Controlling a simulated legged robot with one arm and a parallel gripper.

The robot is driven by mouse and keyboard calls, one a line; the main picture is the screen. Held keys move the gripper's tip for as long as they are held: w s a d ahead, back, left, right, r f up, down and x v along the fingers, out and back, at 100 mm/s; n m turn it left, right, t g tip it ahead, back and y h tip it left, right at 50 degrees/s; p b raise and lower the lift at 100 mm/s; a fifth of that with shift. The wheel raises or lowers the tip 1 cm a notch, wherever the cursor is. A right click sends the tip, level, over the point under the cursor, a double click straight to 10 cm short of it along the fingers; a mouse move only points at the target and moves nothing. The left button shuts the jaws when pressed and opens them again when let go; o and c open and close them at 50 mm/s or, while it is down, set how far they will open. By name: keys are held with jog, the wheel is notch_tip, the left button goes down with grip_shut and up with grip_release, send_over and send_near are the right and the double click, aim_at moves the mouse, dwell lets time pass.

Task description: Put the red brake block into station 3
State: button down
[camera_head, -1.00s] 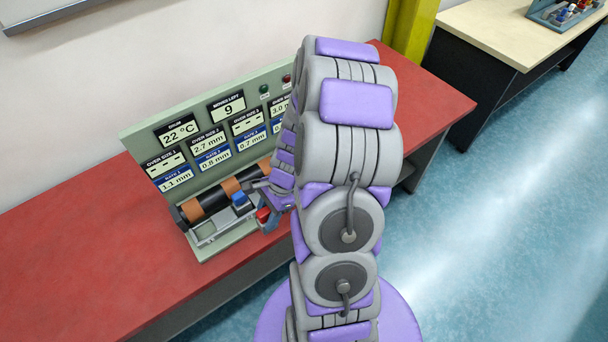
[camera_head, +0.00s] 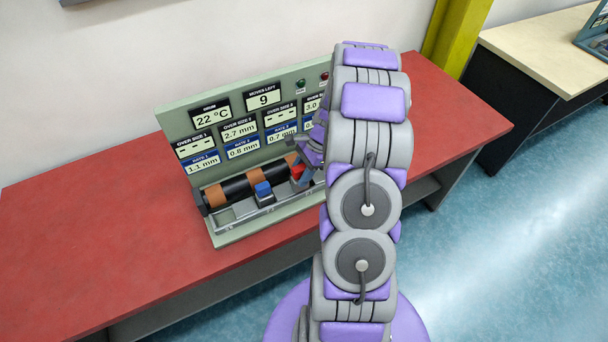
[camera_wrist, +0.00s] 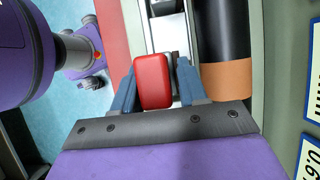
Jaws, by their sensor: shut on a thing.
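The red brake block (camera_head: 297,171) is in my gripper (camera_head: 307,160), beside the right-hand visible orange band of the black drum (camera_head: 238,188). In the wrist view the red block (camera_wrist: 153,80) sits between the two blue-grey fingers of my gripper (camera_wrist: 158,82), which are shut on it. It is over or at the grey rail (camera_wrist: 165,30), next to an orange band (camera_wrist: 228,80). I cannot tell whether it rests on the rail. My arm hides the rig's right end in the head view, and no station 3 label is legible there.
A blue block (camera_head: 263,189) stands on the rail left of the red one, in front of the middle band. The green display panel (camera_head: 175,125) rises behind the drum. The red tabletop (camera_head: 100,225) is clear to the left. A yellow post (camera_head: 455,40) stands at the back right.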

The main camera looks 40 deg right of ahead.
jog(key=shift+w+d, duration=0.4)
jog(key=shift+d, duration=0.15)
jog(key=shift+w+d+f, duration=0.15)
jog(key=shift+w+d, duration=0.1)
jog(key=shift+d, duration=0.6)
notch_tip(320, 180, down, 4)
jog(key=shift+d+r+b, duration=0.1)
jog(key=shift+r+b, duration=0.1)
jog(key=shift+b, duration=0.6)
jog(key=shift+a+r, duration=0.1)
jog(key=shift+a, duration=0.3)
jog(key=c, duration=1)
grip_release()
jog(key=shift+d, duration=0.15)
jog(key=shift+o, duration=0.6)
jog(key=shift+d, duration=0.2)
